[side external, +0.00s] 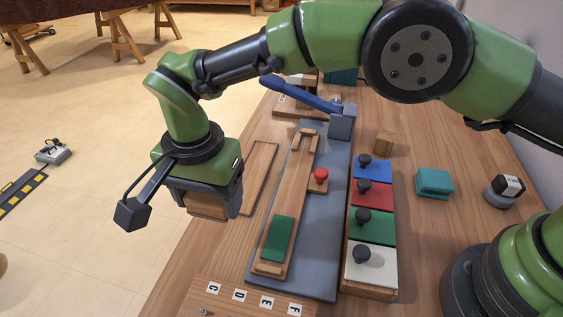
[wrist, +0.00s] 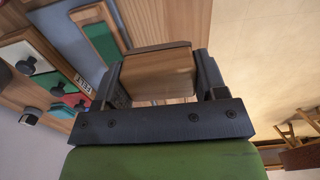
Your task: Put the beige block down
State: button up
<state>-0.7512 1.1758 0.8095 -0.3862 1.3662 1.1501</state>
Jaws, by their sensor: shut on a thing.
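The beige block (wrist: 158,74), wood-coloured with a paler top edge, sits between the two dark fingers of my gripper (wrist: 162,80) in the wrist view. My gripper is shut on it. In the side view my gripper (side external: 210,203) hangs at the left edge of the table, and part of the beige block (side external: 204,205) shows under it. The block appears held up in the air; its exact height and any contact below cannot be told.
The wooden table (side external: 420,235) holds a grey board (side external: 325,215) with a wooden piece and green pad, right of my gripper. Coloured keys (side external: 372,228) with black knobs, a small wooden block (side external: 384,142) and a teal block (side external: 434,183) stand farther right. Lettered tiles (side external: 240,295) lie in front.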

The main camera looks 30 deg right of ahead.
jog(key=r, duration=0.5)
jog(key=shift+w+d+r, duration=0.15)
jog(key=shift+d+r, duration=0.05)
jog(key=shift+r, duration=0.15)
jog(key=w+d+m, duration=0.5)
jog(key=w+d, duration=0.3)
jog(key=d, duration=0.6)
jog(key=m, duration=1.3)
send_over(419, 137)
notch_tip(419, 137, down, 11)
jog(key=shift+r, duration=0.1)
jog(key=shift+f, duration=2.25)
jog(key=shift+f, duration=0.15)
